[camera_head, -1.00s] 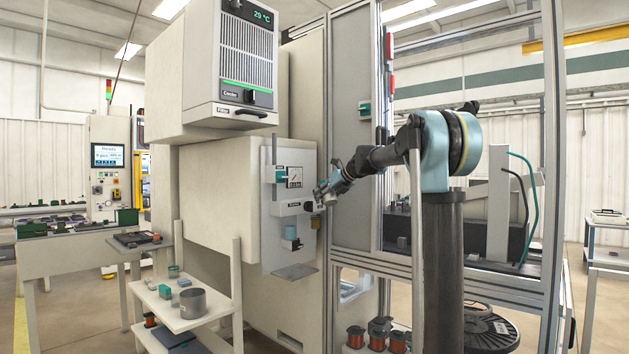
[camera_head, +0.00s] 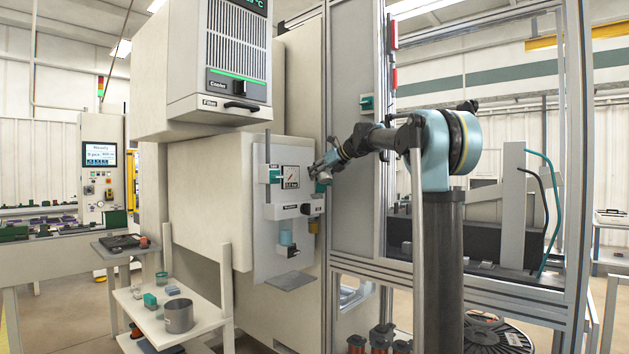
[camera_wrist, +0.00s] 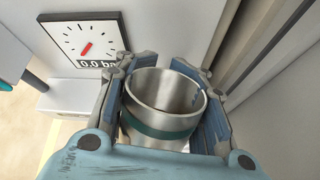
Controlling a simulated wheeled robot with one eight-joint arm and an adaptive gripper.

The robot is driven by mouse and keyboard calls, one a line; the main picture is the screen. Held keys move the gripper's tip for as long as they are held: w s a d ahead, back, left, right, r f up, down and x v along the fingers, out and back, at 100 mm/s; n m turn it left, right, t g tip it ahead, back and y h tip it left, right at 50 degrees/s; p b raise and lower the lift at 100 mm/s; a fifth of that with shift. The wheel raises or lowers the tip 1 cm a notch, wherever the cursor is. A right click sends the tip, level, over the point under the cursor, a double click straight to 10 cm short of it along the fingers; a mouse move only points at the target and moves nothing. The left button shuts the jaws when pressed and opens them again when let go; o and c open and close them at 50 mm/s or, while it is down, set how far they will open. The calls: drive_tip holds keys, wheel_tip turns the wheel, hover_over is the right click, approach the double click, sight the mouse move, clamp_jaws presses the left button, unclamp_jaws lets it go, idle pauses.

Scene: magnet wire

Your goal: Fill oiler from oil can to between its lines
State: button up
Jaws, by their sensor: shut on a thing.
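My gripper (camera_wrist: 165,100) is shut on a round metal can (camera_wrist: 158,92) with a dark green band, which I take for the oil can. One finger lies on each side of it. Its open mouth shows bare metal walls inside; I cannot make out any oil. In the head view my gripper (camera_head: 320,174) is raised in front of the machine panel, right of the gauge (camera_head: 291,176). Below on the panel hang a bluish clear bowl (camera_head: 286,237) and a yellow bowl (camera_head: 313,227); I cannot tell for sure which is the oiler, nor read its lines.
The gauge also shows in the wrist view (camera_wrist: 83,40), reading about 0.0. A small shelf (camera_head: 290,281) juts out below the bowls. A low cart (camera_head: 150,320) with a grey pot (camera_head: 178,315) stands left. A metal frame post (camera_head: 384,60) is close on the right.

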drive_tip(key=shift+w+a+r+n+t+y, duration=0.1)
drive_tip(key=shift+a+r+n+t+y, duration=0.25)
drive_tip(key=shift+a+t+y, duration=0.35)
drive_tip(key=shift+w+a+r+n+t+y, duration=0.15)
drive_tip(key=shift+r+n+t+y, duration=0.2)
drive_tip(key=shift+r+t+y, duration=0.35)
drive_tip(key=shift+w+d+r+n+t+y, duration=0.15)
drive_tip(key=shift+r+n+t+y, duration=0.15)
drive_tip(key=shift+r+t+y, duration=0.35)
drive_tip(key=shift+a, duration=0.1)
